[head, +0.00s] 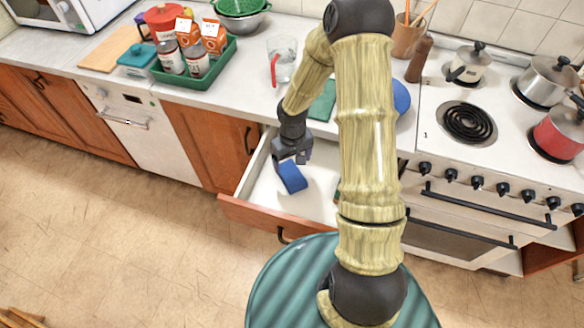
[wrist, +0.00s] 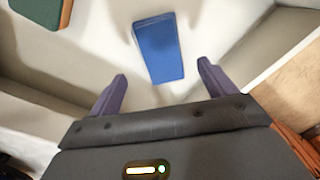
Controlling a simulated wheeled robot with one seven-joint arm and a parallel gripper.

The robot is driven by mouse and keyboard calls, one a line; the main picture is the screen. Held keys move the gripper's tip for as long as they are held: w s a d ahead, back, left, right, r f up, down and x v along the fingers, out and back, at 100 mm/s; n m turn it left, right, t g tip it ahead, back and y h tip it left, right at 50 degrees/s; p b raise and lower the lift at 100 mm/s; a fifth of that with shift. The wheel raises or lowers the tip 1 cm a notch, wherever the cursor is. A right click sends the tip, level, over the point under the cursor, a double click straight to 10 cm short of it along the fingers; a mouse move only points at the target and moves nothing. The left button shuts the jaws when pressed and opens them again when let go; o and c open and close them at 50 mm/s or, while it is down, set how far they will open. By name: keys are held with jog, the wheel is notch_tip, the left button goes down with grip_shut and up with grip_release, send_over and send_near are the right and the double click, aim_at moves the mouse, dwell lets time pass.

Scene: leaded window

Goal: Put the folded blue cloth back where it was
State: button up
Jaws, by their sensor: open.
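The folded blue cloth (head: 292,177) lies inside the open drawer (head: 262,210), toward its left part in the head view. In the wrist view the cloth (wrist: 158,48) is a blue block on the white drawer floor, just beyond the fingertips. My gripper (head: 292,157) is over the drawer, right by the cloth. In the wrist view my gripper (wrist: 162,82) has its two purple fingers spread apart with nothing between them. The cloth appears free of the fingers.
A green and orange item (wrist: 42,10) lies elsewhere in the drawer. The drawer walls stand close on both sides. On the counter above are a green tray (head: 196,74) with jars and cartons, a glass jug (head: 281,60) and a green cloth-like item (head: 322,102). The stove (head: 480,130) is at right.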

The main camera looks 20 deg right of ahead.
aim_at(292, 174)
notch_tip(292, 174, up, 5)
jog(key=shift+f, duration=0.1)
dwell(0.6)
jog(key=s+r+m+t, duration=0.2)
jog(key=s+r, duration=1.1)
jog(key=r, duration=0.1)
jog(key=shift+s+r+t, duration=0.15)
jog(key=shift+r+t, duration=0.15)
jog(key=shift+r, duration=0.05)
